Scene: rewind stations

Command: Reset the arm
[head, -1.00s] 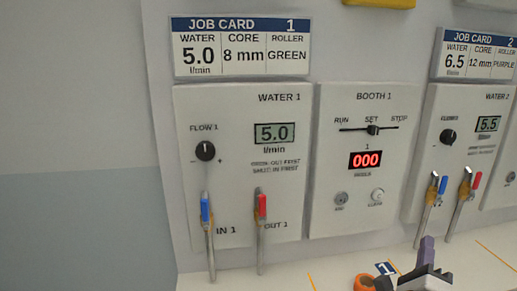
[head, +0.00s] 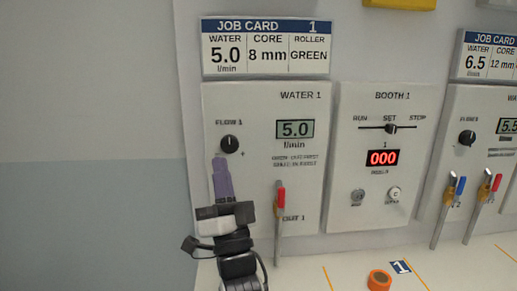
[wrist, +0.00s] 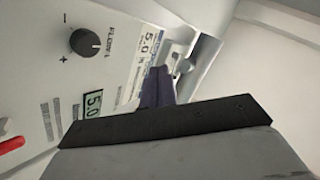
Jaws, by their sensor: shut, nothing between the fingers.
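My gripper (head: 220,163) has purple fingers, shut and empty. In the head view it points up in front of the left part of the WATER 1 panel (head: 303,185), with its tips just below the FLOW 1 knob (head: 229,144). I cannot tell whether the tips touch the panel. The IN 1 valve with its blue handle is hidden behind my gripper and arm. The OUT 1 red handle (head: 280,198) points up, to the right of the gripper. In the wrist view the purple fingers (wrist: 158,85) show beside the panel, with the black knob (wrist: 84,42) at upper left.
The WATER 1 display (head: 295,129) reads 5.0. Job card 1 (head: 265,48) shows 5.0 l/min, 8 mm, GREEN. The BOOTH 1 slider (head: 390,128) stands at SET, and its counter (head: 382,158) reads 000. An orange ring (head: 379,280) lies on the white counter.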

